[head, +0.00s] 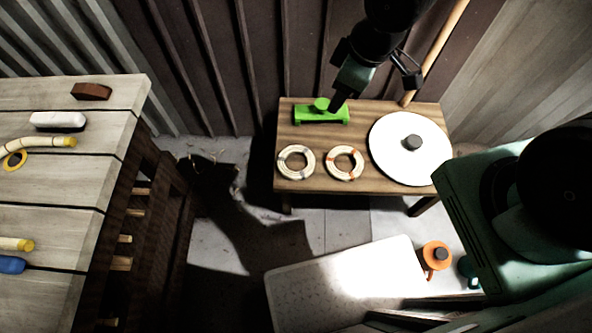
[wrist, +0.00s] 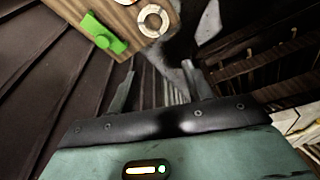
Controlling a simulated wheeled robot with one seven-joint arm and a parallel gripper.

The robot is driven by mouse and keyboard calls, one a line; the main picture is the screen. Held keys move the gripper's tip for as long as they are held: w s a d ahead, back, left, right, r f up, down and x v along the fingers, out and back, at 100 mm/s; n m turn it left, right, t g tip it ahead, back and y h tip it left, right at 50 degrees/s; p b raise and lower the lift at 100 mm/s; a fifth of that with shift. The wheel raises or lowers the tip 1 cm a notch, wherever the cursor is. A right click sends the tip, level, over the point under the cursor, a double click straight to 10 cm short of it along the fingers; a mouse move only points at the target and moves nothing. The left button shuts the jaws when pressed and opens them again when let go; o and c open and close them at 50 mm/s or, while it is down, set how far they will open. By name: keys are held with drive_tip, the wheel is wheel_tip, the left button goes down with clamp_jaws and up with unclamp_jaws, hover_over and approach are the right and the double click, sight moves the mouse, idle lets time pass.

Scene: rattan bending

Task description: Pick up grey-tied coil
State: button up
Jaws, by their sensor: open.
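The grey-tied coil (head: 296,162) is a pale ring with dark grey ties, lying flat near the left front corner of the small wooden table (head: 375,180). A similar coil with orange-red ties (head: 344,163) lies just right of it. In the wrist view, one pale coil (wrist: 154,9) shows near the table's corner at the top; its position fits the grey-tied one, but its ties are hard to make out. My gripper (wrist: 158,80) is open and empty, its fingers apart, and touches neither coil. In the head view my arm hangs over the table's back edge, behind the coils.
A green tool (head: 321,112) lies behind the coils; it also shows in the wrist view (wrist: 104,32). A white disc (head: 408,148) with a dark knob covers the table's right side. A slanted pole (head: 436,50) stands behind. A slatted workbench (head: 60,180) is at left.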

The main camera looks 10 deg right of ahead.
wheel_tip(320, 180, down, 12)
drive_tip(key=w+d+f+n+y+b, duration=0.1)
drive_tip(key=w+d+b, duration=0.1)
drive_tip(key=b, duration=0.2)
drive_tip(key=t+y+b, duration=0.6)
drive_tip(key=y+b, duration=0.2)
drive_tip(key=b, duration=0.7)
approach(290, 173)
drive_tip(key=shift+m, duration=0.5)
drive_tip(key=b+x, duration=0.4)
drive_tip(key=x, duration=0.4)
drive_tip(key=shift+w+a+b, duration=0.1)
drive_tip(key=shift+a+b, duration=0.05)
drive_tip(key=shift+b, duration=0.15)
drive_tip(key=c, duration=1)
